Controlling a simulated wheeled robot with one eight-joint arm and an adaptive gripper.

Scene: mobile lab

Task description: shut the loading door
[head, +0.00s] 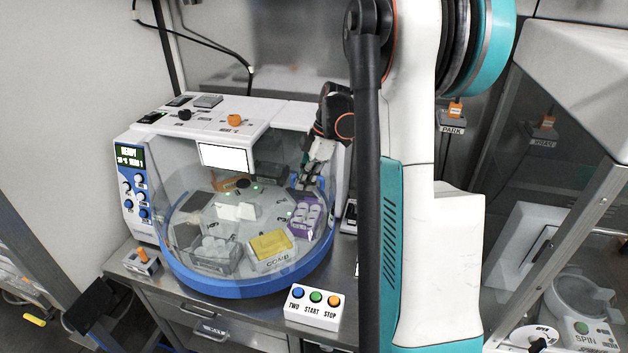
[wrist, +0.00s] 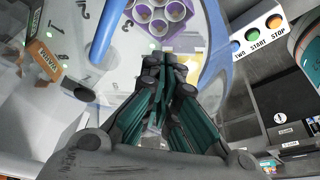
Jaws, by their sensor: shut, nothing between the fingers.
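The white and blue machine (head: 225,128) stands on the metal bench. A clear curved panel, apparently the loading door (head: 180,205), stands around the front of its round deck. I cannot tell how far it is open. My gripper (head: 308,182) is shut and empty at the right side of the deck, near the purple rack. In the wrist view my gripper (wrist: 165,66) points toward the purple rack (wrist: 160,22). A blue bar (wrist: 107,32), possibly the door's handle, lies left of the fingertips, apart from them.
The deck holds a yellow box (head: 270,248), a clear bin (head: 210,255) and the purple rack. A button box (head: 314,306) stands in front of the machine. A glass-walled enclosure (head: 560,150) is at the right. My arm hides part of the bench.

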